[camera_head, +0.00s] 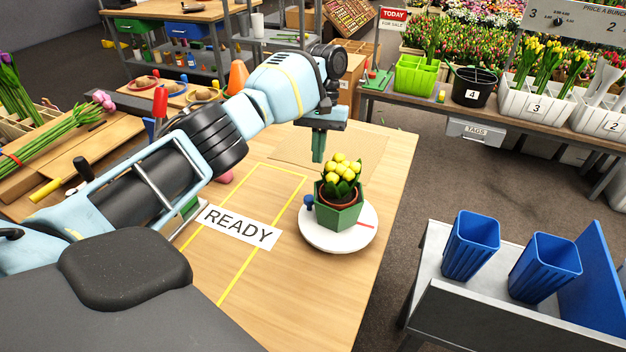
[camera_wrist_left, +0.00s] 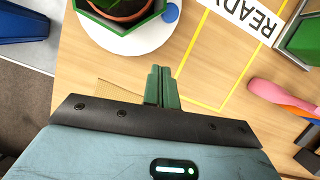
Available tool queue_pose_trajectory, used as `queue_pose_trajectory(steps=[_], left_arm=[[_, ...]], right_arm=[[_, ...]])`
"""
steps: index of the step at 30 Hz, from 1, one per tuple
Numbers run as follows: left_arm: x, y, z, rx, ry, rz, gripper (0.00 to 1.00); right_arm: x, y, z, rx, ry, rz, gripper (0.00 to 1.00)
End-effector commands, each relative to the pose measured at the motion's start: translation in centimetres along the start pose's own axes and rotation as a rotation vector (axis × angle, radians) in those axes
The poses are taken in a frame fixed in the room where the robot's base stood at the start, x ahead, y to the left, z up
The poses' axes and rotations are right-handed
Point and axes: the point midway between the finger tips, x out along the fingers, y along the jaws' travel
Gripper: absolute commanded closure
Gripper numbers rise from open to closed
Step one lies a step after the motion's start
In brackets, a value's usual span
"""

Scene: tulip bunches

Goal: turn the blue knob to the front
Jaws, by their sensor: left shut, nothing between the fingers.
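The blue knob (camera_head: 308,201) sits at the left rim of a white round turntable (camera_head: 340,241). It also shows in the left wrist view (camera_wrist_left: 171,13) beside the turntable's edge (camera_wrist_left: 140,42). A green hexagonal pot (camera_head: 343,215) with yellow tulips stands on the turntable, and a red mark (camera_head: 366,225) lies on its right side. My left gripper (camera_head: 318,158) points down above the table, behind the pot and apart from the knob. Its green fingers (camera_wrist_left: 162,72) are together and empty in the left wrist view. My right gripper is not in view.
The READY label (camera_head: 238,227) and yellow tape outline lie left of the turntable on the wooden table (camera_head: 300,310). Two blue buckets (camera_head: 471,245) stand on a separate cart at right. The table front is clear.

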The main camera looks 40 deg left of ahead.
Motion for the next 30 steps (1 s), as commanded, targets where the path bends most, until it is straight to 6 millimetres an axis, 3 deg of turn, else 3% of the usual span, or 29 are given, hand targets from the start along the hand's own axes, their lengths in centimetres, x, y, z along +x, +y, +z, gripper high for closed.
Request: queue_pose_trajectory(steps=[6,15,30], left_arm=[[4.1,-0.1,0.2,0.001,-0.002,-0.004,1.0],[4.9,-0.1,2.6,0.002,0.002,-0.001,1.0],[5.8,0.0,3.7,0.0,-0.002,-0.001,1.0]], right_arm=[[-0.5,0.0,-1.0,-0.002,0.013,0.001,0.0],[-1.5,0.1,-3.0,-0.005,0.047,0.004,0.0],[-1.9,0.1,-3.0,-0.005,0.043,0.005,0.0]])
